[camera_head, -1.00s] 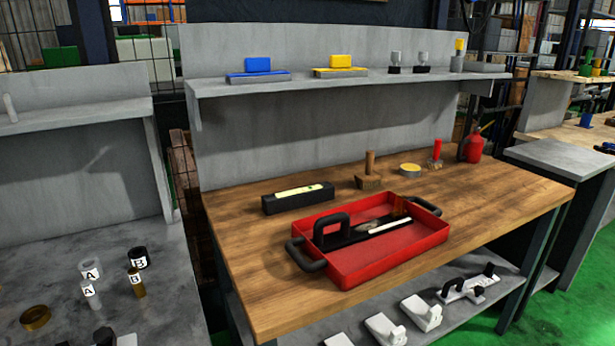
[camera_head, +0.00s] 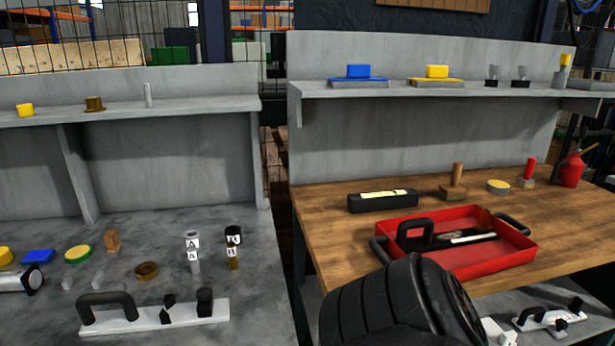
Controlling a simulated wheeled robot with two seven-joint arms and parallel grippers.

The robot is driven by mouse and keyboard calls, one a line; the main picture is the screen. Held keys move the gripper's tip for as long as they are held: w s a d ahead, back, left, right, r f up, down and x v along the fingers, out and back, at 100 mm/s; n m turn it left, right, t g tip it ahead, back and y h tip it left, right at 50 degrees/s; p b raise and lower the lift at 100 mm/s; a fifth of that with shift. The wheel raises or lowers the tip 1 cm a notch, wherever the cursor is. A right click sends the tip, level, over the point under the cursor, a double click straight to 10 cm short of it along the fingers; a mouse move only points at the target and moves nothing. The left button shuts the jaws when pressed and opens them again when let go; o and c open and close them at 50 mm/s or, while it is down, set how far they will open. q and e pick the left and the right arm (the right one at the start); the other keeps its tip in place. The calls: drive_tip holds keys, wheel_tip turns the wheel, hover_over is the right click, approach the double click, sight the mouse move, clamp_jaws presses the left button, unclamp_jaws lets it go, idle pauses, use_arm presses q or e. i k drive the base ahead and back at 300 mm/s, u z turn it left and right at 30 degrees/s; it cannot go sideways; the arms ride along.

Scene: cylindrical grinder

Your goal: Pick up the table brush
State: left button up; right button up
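A red tray (camera_head: 468,262) with black handles sits on the wooden bench top (camera_head: 330,240) at the right. In it lie a tool with a black loop handle (camera_head: 416,230) and a slim white piece (camera_head: 473,238) with brownish bits beside it, perhaps a brush. Behind the tray, a block with an upright wooden handle (camera_head: 456,178) and a smaller one with a red handle (camera_head: 528,172) stand on the bench. I cannot tell for sure which is the table brush. Neither gripper shows. A dark ribbed part of my arm covers the lower middle and the tray's front left.
A black box with a pale top (camera_head: 383,200), a round yellow tin (camera_head: 498,186) and a red oil can (camera_head: 571,168) stand on the bench. The grey table (camera_head: 60,310) at the left holds several small parts and a white plate with black handles (camera_head: 150,318).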

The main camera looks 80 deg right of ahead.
sight(455, 190)
drive_tip(key=k, duration=1.95)
drive_tip(key=z, duration=1.25)
